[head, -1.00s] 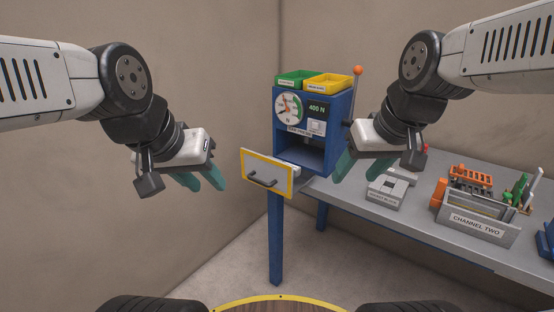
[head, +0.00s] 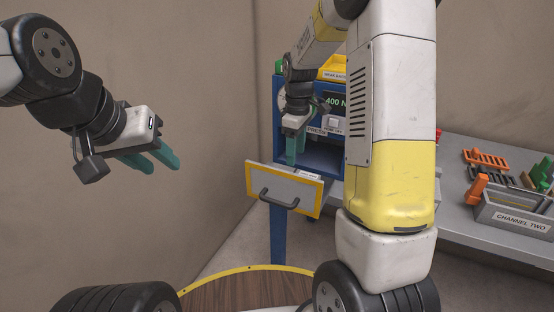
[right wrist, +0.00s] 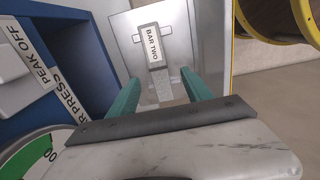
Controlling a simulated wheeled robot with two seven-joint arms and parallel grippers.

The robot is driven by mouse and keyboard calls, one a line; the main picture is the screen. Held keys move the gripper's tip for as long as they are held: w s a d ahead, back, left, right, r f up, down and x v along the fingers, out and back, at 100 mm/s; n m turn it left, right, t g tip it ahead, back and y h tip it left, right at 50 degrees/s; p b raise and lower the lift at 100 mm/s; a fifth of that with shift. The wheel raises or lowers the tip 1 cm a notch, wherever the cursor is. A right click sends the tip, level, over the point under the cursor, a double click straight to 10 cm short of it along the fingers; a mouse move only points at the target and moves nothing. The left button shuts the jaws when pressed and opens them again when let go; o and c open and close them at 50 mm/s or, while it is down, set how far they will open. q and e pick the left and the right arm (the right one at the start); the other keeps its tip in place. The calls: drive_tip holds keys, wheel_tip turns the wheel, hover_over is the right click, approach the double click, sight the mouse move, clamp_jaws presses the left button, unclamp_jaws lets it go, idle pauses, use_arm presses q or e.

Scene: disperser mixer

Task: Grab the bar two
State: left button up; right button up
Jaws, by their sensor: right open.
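The bar labelled BAR TWO (right wrist: 156,55) lies in the light grey drawer (right wrist: 183,18), seen in the right wrist view. In the head view the drawer (head: 294,192) has a yellow-edged front and a dark handle. It stands pulled out, and the bar inside is hard to make out. My right gripper (head: 292,162) points down above the drawer. In the right wrist view its teal fingers (right wrist: 160,78) are open and appear either side of the bar, apart from it. My left gripper (head: 162,167) is open and empty at the left, away from the drawer.
The blue press (head: 330,150) with its 400 N display stands behind the drawer. A grey table (head: 462,222) at the right holds the CHANNEL TWO box (head: 519,221) and orange parts (head: 486,160). My right arm hides part of the table.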

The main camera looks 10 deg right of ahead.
sight(295, 171)
drive_tip(key=f, duration=0.7)
drive_tip(key=shift+w+d+f, duration=0.1)
drive_tip(key=shift+w+f, duration=0.1)
drive_tip(key=shift+f, duration=0.2)
clamp_jaws()
